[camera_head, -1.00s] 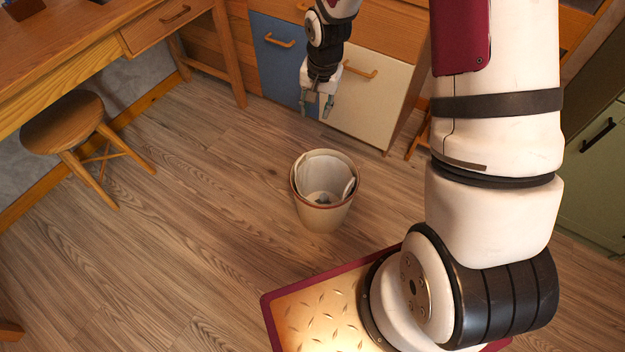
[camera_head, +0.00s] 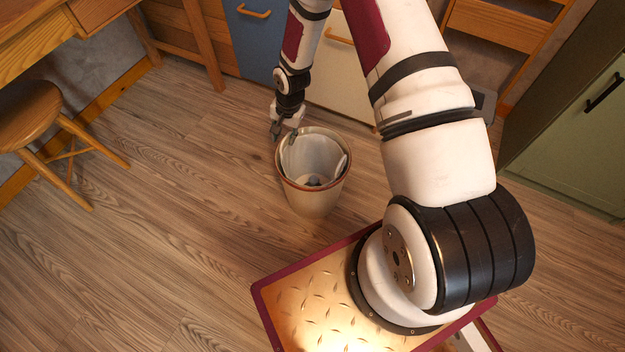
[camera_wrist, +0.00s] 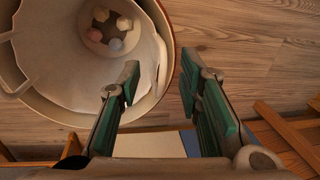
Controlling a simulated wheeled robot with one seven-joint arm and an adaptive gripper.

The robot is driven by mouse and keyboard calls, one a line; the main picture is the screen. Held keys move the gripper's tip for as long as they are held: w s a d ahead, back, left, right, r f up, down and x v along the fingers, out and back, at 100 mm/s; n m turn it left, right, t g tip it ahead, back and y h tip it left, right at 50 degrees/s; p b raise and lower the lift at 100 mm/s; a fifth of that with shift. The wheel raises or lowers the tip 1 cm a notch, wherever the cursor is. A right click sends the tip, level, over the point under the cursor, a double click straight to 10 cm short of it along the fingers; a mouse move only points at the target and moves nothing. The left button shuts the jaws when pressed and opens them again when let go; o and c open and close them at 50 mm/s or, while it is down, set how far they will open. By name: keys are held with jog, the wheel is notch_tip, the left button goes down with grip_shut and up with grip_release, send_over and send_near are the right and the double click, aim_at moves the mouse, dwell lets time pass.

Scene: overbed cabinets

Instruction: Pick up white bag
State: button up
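The white bag (camera_head: 326,152) lines the inside of a beige bin (camera_head: 312,202) with a brown rim, standing on the floor. In the wrist view the bag (camera_wrist: 75,55) spreads around the bin's wall, with several small pale lumps at the bottom. My gripper (camera_head: 284,131) is at the bin's far left rim in the head view. In the wrist view my gripper (camera_wrist: 160,64) is open: the left finger is over the bag's inner side, the right finger over the floor outside. The rim and bag edge lie between them. I cannot tell whether they touch.
A round wooden stool (camera_head: 28,112) and a wooden desk (camera_head: 100,12) stand at the left. Blue and white cabinet fronts (camera_head: 254,45) are behind the bin. A green cabinet (camera_head: 575,135) stands at the right. The floor left of the bin is clear.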

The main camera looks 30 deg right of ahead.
aim_at(283, 142)
jog(key=shift+w+a+f+b, duration=0.1)
jog(key=shift+w+f+b, duration=0.1)
jog(key=shift+f+b, duration=0.55)
jog(key=shift+w+a+f+b, duration=0.1)
jog(key=shift+w+f+b, duration=0.15)
jog(key=shift+f, duration=0.9)
jog(key=shift+w+a+f+b, duration=0.15)
jog(key=shift+f+b, duration=0.3)
jog(key=shift+f, duration=0.5)
jog(key=shift+d, duration=0.1)
jog(key=shift+r, duration=0.1)
grip_shut()
